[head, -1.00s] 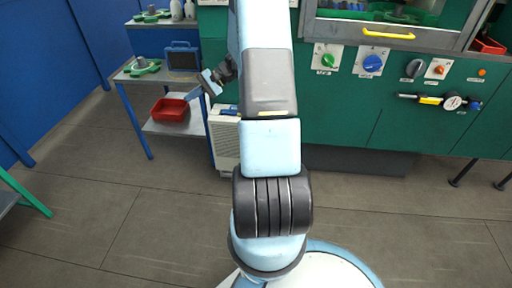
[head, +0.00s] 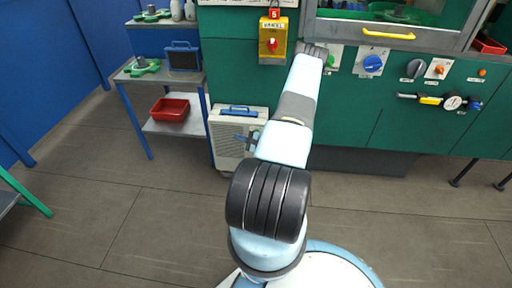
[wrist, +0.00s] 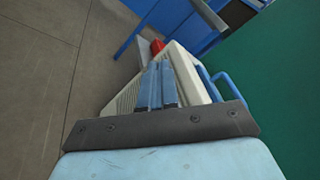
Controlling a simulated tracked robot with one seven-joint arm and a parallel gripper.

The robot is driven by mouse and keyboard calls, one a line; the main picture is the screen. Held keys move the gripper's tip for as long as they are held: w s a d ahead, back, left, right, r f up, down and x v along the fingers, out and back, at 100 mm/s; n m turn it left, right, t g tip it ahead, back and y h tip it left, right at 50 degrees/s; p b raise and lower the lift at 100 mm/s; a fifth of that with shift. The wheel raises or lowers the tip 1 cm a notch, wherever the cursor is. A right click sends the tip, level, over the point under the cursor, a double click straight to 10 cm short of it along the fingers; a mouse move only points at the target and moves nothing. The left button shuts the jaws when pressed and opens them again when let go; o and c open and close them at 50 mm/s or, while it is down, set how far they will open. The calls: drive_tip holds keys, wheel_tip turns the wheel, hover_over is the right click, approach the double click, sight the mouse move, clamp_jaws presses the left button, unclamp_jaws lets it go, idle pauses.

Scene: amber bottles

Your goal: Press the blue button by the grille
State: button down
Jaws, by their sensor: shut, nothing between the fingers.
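A white box unit (head: 226,150) with a slatted grille front (head: 228,147) and a blue top handle (head: 240,110) stands on the floor against the green cabinet. It also shows in the wrist view, with its blue handle (wrist: 222,84) at the right. I cannot make out a blue button beside this grille. A round blue control (head: 372,63) sits on a white plate on the cabinet front. My gripper (wrist: 158,66) is shut and empty, its blue-grey fingers over the white unit in the wrist view. In the head view my gripper (head: 245,138) is small and partly hidden by my arm.
A red control on a yellow box (head: 272,40) and a dark knob (head: 414,68) are on the green cabinet (head: 350,115). A blue-framed cart (head: 160,85) with a red bin (head: 170,109) stands left of the white unit. The foreground floor is open.

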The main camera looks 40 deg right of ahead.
drive_tip(key=s+d+f+m+h, duration=0.1)
drive_tip(key=s+f+m+h, duration=0.2)
drive_tip(key=f, duration=0.4)
drive_tip(key=s+d+f+m+h, duration=0.2)
drive_tip(key=s+f+h, duration=0.2)
drive_tip(key=f, duration=0.4)
drive_tip(key=shift+s+m+t, duration=0.4)
drive_tip(key=shift+d, duration=0.15)
drive_tip(key=w+d, duration=0.5)
drive_tip(key=d, duration=0.1)
drive_tip(key=shift+w+d, duration=0.25)
drive_tip(key=shift+w, duration=0.15)
drive_tip(key=shift+w+d, duration=0.1)
drive_tip(key=shift+d, duration=0.05)
idle(1.0)
drive_tip(key=shift+w+d, duration=0.15)
drive_tip(key=shift+d, duration=0.05)
drive_tip(key=shift+w+d, duration=0.3)
drive_tip(key=shift+d, duration=0.05)
idle(1.2)
drive_tip(key=shift+a, duration=0.1)
drive_tip(key=shift+s+a, duration=0.55)
drive_tip(key=shift+a, duration=0.05)
